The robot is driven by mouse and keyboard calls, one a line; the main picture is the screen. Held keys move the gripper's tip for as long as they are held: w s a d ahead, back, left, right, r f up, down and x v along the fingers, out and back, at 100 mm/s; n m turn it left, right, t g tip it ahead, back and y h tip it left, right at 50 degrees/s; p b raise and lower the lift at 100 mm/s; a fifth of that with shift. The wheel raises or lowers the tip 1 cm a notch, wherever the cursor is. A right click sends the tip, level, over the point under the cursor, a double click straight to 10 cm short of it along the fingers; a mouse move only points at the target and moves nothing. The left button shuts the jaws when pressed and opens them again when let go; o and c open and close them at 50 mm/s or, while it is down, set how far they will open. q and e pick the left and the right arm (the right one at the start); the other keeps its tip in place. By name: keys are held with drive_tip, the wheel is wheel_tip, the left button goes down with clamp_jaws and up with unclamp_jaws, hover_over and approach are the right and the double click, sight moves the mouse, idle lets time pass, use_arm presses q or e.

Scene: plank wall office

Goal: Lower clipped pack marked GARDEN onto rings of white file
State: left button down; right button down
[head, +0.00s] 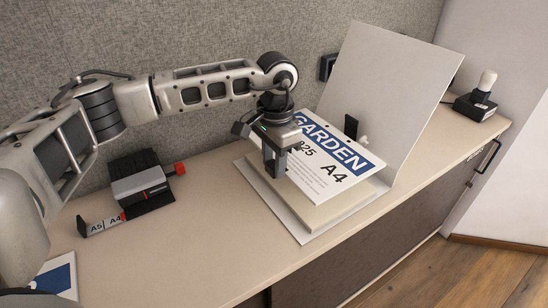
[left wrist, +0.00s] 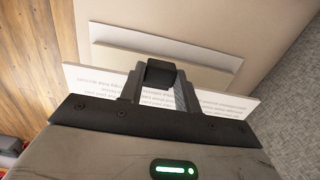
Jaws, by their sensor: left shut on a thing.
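The pack marked GARDEN (head: 335,160) is a white sheet-topped pack with a blue band and "A4" print. My left gripper (head: 275,160) is shut on its left edge and holds it over the open white file (head: 306,236). In the left wrist view the fingers (left wrist: 160,78) grip the printed pack (left wrist: 215,102). The file's cover (head: 390,85) leans up behind. A cream stack (head: 335,212) shows below the pack's front edge. A black part (head: 351,127) stands at the pack's back edge; I cannot tell if it is clip or file mechanism. The rings are hidden. My right gripper is out of view.
A black and grey hole punch (head: 140,182) with an A5/A4 guide stands at the left. A blue-and-white sheet (head: 57,278) lies at the front left corner. A dark device with a white knob (head: 477,103) stands at the far right. The countertop (head: 205,230) between is clear.

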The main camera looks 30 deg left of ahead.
use_arm(q)
wheel_tip(320, 180, down, 3)
drive_tip(key=shift+r+b, duration=0.2)
drive_tip(key=shift+b, duration=0.55)
drive_tip(key=shift+f, duration=0.1)
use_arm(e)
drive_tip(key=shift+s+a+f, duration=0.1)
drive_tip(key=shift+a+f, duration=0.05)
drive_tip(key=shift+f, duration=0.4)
use_arm(q)
drive_tip(key=shift+b, duration=0.45)
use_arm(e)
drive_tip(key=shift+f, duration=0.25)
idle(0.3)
